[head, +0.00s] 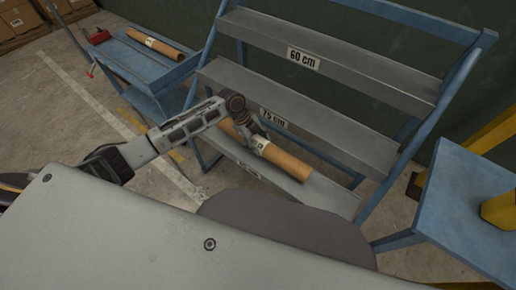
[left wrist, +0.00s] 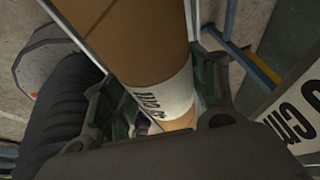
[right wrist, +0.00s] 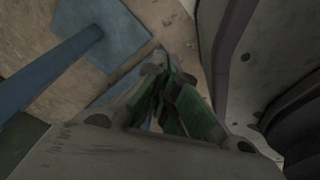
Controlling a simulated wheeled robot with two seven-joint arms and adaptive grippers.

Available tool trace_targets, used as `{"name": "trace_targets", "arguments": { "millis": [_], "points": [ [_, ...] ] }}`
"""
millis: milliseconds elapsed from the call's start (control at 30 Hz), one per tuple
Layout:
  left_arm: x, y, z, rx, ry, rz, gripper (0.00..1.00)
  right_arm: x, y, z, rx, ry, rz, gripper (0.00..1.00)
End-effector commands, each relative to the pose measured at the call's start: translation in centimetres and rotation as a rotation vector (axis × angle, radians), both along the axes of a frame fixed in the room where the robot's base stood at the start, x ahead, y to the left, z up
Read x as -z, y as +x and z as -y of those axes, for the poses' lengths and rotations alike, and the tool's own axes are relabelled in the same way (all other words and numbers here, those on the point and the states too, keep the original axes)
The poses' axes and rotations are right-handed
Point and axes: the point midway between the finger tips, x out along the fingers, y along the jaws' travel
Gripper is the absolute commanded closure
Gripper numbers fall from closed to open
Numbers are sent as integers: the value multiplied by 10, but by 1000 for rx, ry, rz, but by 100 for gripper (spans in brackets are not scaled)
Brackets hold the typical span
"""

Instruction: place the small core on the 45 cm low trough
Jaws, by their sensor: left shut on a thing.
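My left gripper (head: 256,140) is shut around a brown cylindrical core (head: 285,163) with a white label. The core also fills the middle of the left wrist view (left wrist: 145,45), between the green-padded fingers (left wrist: 160,105). It lies lengthwise along the low grey trough (head: 330,192) of the rack, over or in it; I cannot tell whether it touches. The low trough's label (head: 246,166) is partly hidden by the arm and hard to read. My right gripper (right wrist: 165,95) shows only in its wrist view, its green pads together with nothing between them.
The rack's upper troughs read 75 cm (head: 320,125) and 60 cm (head: 335,60). A blue cart (head: 125,60) at the back left carries another brown core (head: 155,43) and a red tool (head: 98,36). A blue table (head: 465,205) with a yellow object (head: 500,212) stands at right.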

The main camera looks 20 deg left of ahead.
Motion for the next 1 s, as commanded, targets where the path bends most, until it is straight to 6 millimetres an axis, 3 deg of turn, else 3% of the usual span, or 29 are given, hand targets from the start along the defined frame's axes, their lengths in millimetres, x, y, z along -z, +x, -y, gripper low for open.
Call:
{"name": "trace_targets", "arguments": {
  "millis": [267, 467, 700, 1000],
  "points": [
    [0, 0, 1, -1, -2, 1, 81, 2, -6, 1, 0, 0, -7, 100],
    [16, 0, 1, -1, -2, -1, 81, 5, -10, 1, 2, -2, -15, 100],
    [36, 0, 1, 0, -1, 1, 81, 1, 1, -3, 1, 3, 0, 100],
    [36, 0, 0, 0, -2, 2, 81, -2, 7, -5, 2, 6, 9, 100]
  ]
}}
